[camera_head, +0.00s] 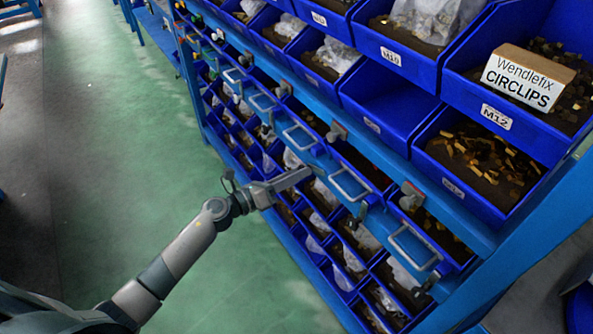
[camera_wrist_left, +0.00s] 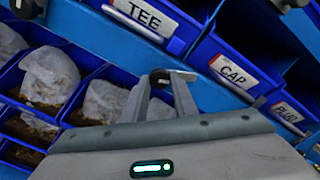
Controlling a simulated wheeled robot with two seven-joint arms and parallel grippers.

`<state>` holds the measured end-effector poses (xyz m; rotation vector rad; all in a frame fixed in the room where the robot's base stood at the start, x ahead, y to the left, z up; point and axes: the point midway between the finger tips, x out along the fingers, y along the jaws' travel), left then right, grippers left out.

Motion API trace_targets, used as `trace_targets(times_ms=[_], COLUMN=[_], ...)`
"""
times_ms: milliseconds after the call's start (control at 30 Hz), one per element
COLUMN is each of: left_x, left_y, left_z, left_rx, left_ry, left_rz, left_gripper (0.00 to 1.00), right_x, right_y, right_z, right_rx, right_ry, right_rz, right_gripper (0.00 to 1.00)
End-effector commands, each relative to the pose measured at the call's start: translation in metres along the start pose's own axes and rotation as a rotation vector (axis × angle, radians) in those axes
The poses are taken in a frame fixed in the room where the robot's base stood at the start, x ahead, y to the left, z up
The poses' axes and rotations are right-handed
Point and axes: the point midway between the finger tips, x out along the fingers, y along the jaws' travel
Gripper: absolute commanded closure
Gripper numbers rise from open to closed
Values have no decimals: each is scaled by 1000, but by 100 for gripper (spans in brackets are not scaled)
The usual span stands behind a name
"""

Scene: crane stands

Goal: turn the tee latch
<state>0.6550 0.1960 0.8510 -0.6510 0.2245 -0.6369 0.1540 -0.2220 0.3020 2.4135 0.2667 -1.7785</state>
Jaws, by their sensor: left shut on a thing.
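My left gripper (camera_head: 306,173) reaches in from the left to the blue rack in the head view, just below a drawer's silver handle. In the left wrist view its two grey fingers (camera_wrist_left: 161,98) are shut on a small dark latch (camera_wrist_left: 160,75) on the blue rail. This latch is below the drawer labelled TEE (camera_wrist_left: 145,16), whose silver handle frames the label. Most of the latch is hidden between the fingertips, so its exact angle cannot be told. My right gripper is not in view.
Drawers labelled CAP (camera_wrist_left: 234,72) and PLUG (camera_wrist_left: 288,113) sit to the right. Blue bins with white bags (camera_wrist_left: 50,75) lie below the rail. Open bins above hold small parts and a Circlips box (camera_head: 526,78). The green floor (camera_head: 130,130) left of the rack is clear.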

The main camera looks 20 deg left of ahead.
Motion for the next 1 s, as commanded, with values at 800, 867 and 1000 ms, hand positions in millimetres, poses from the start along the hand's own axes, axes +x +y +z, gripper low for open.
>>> trace_targets(times_ms=[800, 867, 1000], left_x=[0, 0, 0], left_y=[-2, -2, -2], left_z=[3, 3, 3], left_rx=[-771, -821, -921], left_ry=[0, -1, -1], left_rz=[2, 2, 2], left_gripper=[97, 97, 97], right_x=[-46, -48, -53], right_y=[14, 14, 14], right_z=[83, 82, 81], right_rx=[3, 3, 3], right_ry=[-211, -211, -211], right_rz=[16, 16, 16], right_gripper=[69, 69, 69])
